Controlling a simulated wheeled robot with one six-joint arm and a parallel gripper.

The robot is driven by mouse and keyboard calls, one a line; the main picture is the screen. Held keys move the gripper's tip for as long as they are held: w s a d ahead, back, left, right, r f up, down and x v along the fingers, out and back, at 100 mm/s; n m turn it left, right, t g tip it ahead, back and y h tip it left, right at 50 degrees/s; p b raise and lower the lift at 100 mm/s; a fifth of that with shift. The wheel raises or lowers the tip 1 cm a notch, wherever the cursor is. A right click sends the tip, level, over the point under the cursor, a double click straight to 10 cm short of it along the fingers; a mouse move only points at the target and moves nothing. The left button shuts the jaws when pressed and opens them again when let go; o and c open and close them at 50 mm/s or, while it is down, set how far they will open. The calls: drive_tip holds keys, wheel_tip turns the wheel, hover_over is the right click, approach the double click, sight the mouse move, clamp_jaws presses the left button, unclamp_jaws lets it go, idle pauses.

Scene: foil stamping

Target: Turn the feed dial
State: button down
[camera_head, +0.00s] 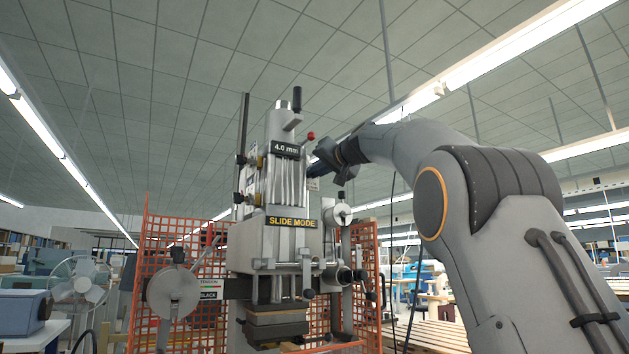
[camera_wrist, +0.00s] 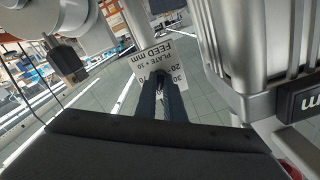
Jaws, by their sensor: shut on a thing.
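The foil stamping press (camera_head: 285,185) stands in the middle of the head view, with a "4.0 mm" display and a "SLIDE MODE" label. In the wrist view, the feed dial's white plate (camera_wrist: 165,58) reads "FEED mm" and "PLATE + 10", with numbers; it appears upside down. My gripper (camera_wrist: 160,84) has its dark fingers close together in front of this plate, shut on the feed dial. The fingers hide the dial's knob and pointer, so its setting cannot be read. In the head view, my gripper (camera_head: 318,168) reaches the upper right side of the press.
A red-knobbed lever (camera_head: 311,136) and a black-handled crank (camera_head: 297,100) are above my gripper. A foil reel (camera_head: 339,214) sits below it. Orange mesh guards (camera_head: 158,235) flank the press. A fan (camera_head: 80,280) stands at left. The ceiling space above is free.

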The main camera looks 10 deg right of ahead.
drive_tip(key=shift+f+n+b, duration=0.1)
drive_tip(key=shift+n+b, duration=0.4)
drive_tip(key=shift+n, duration=0.3)
drive_tip(key=c, duration=1.9)
unclamp_jaws()
drive_tip(key=shift+o, duration=0.2)
drive_tip(key=b+v, duration=0.3)
drive_tip(key=v, duration=0.4)
drive_tip(key=shift+s+b, duration=0.3)
drive_tip(key=shift+s, duration=0.05)
drive_tip(key=shift+d, duration=0.1)
